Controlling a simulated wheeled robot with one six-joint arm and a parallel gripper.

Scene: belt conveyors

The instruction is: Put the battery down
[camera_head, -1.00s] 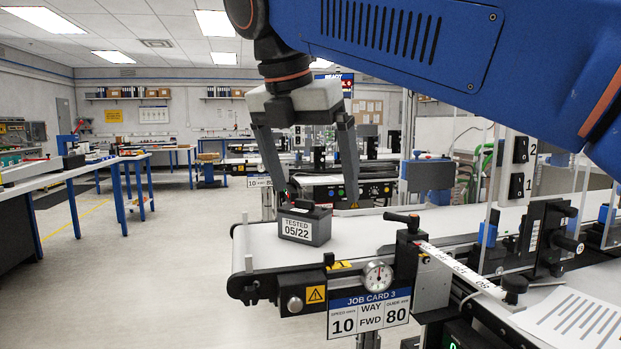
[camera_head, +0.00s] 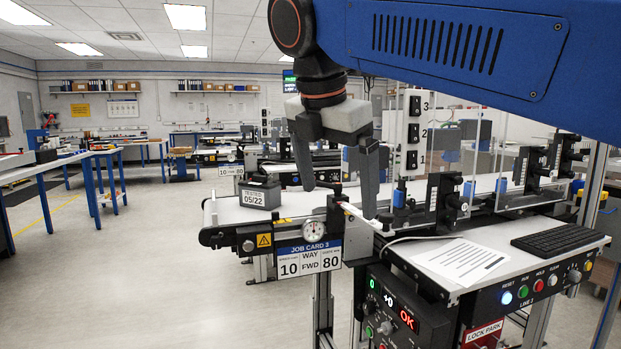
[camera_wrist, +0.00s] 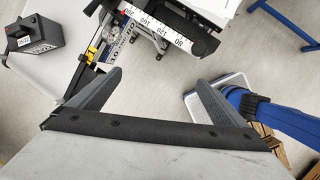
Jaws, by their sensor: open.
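The battery (camera_head: 259,194) is a dark grey block with a white label reading "TESTED 05/22". It stands upright on the near left end of the white conveyor belt (camera_head: 232,214). The battery also shows at the upper left of the wrist view (camera_wrist: 36,36), apart from my gripper. My gripper (camera_head: 339,202) is open and empty, to the right of the battery in the head view, in front of the belt's near edge. In the wrist view its fingers (camera_wrist: 158,88) are spread wide with nothing between them.
A job card sign (camera_head: 308,260) and a round dial (camera_head: 313,230) sit on the belt's near side. A control panel (camera_head: 395,310) and a side table with a paper sheet (camera_head: 463,260) and a keyboard (camera_head: 556,240) stand at the right. Clear guard panels rise behind. The floor at left is clear.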

